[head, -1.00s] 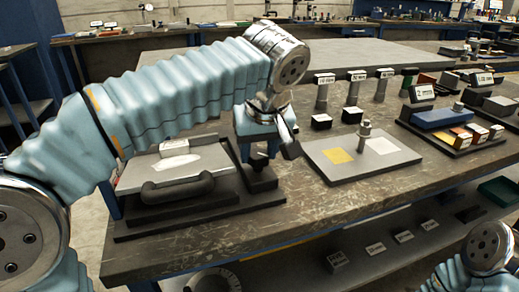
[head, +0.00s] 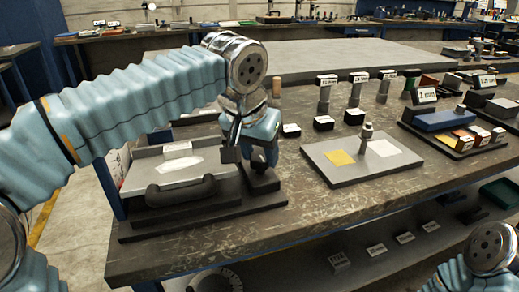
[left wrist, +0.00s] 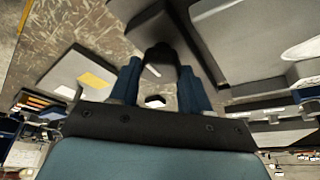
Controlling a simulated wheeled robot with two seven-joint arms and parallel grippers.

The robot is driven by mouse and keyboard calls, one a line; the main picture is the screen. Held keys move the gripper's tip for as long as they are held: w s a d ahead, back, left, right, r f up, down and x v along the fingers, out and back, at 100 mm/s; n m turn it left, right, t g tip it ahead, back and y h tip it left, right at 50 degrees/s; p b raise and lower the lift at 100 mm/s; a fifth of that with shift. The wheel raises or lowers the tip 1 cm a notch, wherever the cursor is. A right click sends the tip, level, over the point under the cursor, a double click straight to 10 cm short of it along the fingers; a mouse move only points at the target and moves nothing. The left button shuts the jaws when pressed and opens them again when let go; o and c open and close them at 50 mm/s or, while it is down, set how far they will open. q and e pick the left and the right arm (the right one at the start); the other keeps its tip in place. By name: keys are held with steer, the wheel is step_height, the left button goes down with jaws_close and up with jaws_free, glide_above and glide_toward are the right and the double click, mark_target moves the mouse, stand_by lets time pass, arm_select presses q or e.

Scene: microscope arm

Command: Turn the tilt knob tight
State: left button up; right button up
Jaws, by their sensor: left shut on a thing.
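The tilt knob (left wrist: 160,55) shows in the left wrist view as a dark, rounded piece between the two blue fingers of my left gripper (left wrist: 158,72). The fingers close on it from both sides. In the head view my left gripper (head: 262,160) points down above the right end of a dark stepped base, and it hides the knob. The dark base (head: 262,183) carries a light grey slanted part with a thick black curved handle (head: 181,190) on its left. How tight the knob is cannot be seen. My right gripper is out of view.
A grey board (head: 350,173) with a yellow and a white square and a metal post stands to the right. Labelled posts and small black blocks (head: 324,123) stand behind it. A tray (head: 450,140) of blocks is farther right. The table front is clear.

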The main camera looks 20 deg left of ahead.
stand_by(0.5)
arm_select(q)
steer(key=o, duration=1.1)
steer(key=shift+c, duration=0.2)
steer(key=shift+r, duration=0.1)
steer(key=p+v, duration=0.1)
steer(key=v, duration=1.2)
steer(key=shift+r, duration=0.35)
steer(key=shift+a, duration=0.1)
